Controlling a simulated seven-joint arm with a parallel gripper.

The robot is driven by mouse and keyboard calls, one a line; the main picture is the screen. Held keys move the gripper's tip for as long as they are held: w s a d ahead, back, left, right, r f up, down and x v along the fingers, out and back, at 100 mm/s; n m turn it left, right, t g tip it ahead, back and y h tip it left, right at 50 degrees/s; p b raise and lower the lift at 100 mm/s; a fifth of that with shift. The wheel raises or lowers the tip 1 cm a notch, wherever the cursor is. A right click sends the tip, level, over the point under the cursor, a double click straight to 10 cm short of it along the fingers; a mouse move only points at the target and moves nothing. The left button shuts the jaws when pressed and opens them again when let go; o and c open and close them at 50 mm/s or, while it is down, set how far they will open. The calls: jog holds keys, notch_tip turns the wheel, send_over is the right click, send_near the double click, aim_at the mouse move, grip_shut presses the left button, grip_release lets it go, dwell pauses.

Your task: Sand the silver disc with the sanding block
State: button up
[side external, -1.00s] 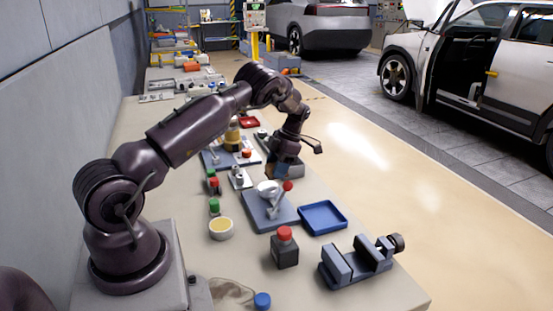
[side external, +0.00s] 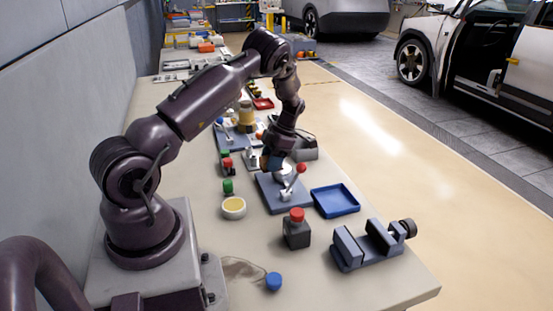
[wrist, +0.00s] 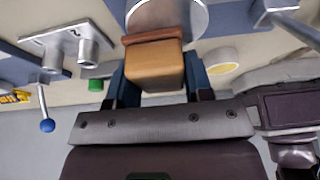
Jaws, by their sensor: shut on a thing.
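My gripper (wrist: 157,72) is shut on the sanding block (wrist: 154,65), a tan block with a reddish-brown layer on its far face. The silver disc (wrist: 168,14) shows at the top of the wrist view, just beyond the block, which overlaps its near edge. I cannot tell whether block and disc touch. In the side external view my gripper (side external: 271,161) points down at the disc's left edge. The disc (side external: 284,171) is partly hidden there and sits on a fixture with a blue-grey base plate (side external: 268,196) and a red-knobbed lever (side external: 301,168).
A blue tray (side external: 335,201) lies right of the fixture. A cup of yellow stuff (side external: 233,208) and a green-capped item (side external: 228,186) are to the left.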

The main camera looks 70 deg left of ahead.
aim_at(286, 165)
jog(key=w, duration=0.5)
jog(key=shift+w, duration=0.35)
jog(key=shift+w+r, duration=0.1)
jog(key=shift+w, duration=0.05)
notch_tip(286, 165, up, 8)
dwell(0.6)
